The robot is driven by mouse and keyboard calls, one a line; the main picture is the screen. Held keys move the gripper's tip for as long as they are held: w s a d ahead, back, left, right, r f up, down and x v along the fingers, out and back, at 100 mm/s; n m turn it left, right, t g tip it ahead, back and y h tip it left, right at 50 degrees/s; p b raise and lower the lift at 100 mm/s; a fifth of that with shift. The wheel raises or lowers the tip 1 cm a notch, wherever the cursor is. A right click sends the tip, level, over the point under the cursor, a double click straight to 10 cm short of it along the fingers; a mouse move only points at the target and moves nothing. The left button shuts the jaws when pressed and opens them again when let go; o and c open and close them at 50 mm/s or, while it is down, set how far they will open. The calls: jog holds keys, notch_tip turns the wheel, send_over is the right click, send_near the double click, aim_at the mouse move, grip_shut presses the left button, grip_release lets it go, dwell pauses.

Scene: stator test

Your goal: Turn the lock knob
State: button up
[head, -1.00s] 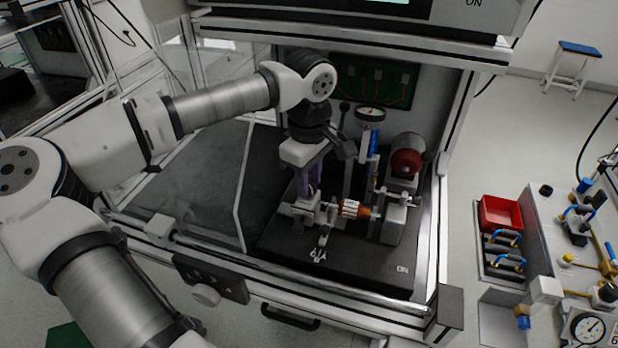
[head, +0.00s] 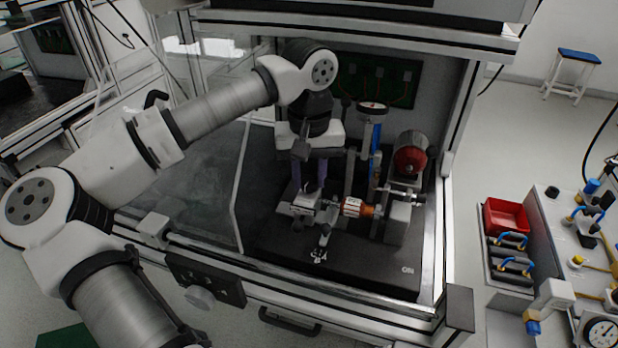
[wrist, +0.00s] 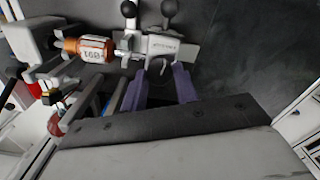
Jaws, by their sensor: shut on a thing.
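My gripper (head: 309,186) points down inside the test cabinet, over the left end of the pale clamp fixture (head: 303,203). Its purple fingers (wrist: 160,88) also show in the wrist view, one on each side of a small dark knob (wrist: 157,68) beside the fixture block. The gripper is shut on this knob, which looks like the lock knob; the fingers partly hide it. The orange and white stator (head: 352,207) lies right of the fixture. It also shows in the wrist view (wrist: 92,48), at upper left.
Two ball-topped levers (wrist: 169,8) stand on the fixture's far side in the wrist view. A dial gauge (head: 372,108) and a red and grey motor (head: 410,155) stand behind and right.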

aim_at(310, 181)
jog(key=m+b, duration=0.1)
jog(key=m, duration=0.5)
jog(key=shift+b, duration=0.35)
dwell(0.4)
jog(key=o, duration=1)
jog(key=shift+c, duration=0.2)
notch_tip(310, 181, up, 14)
jog(key=shift+f, duration=0.15)
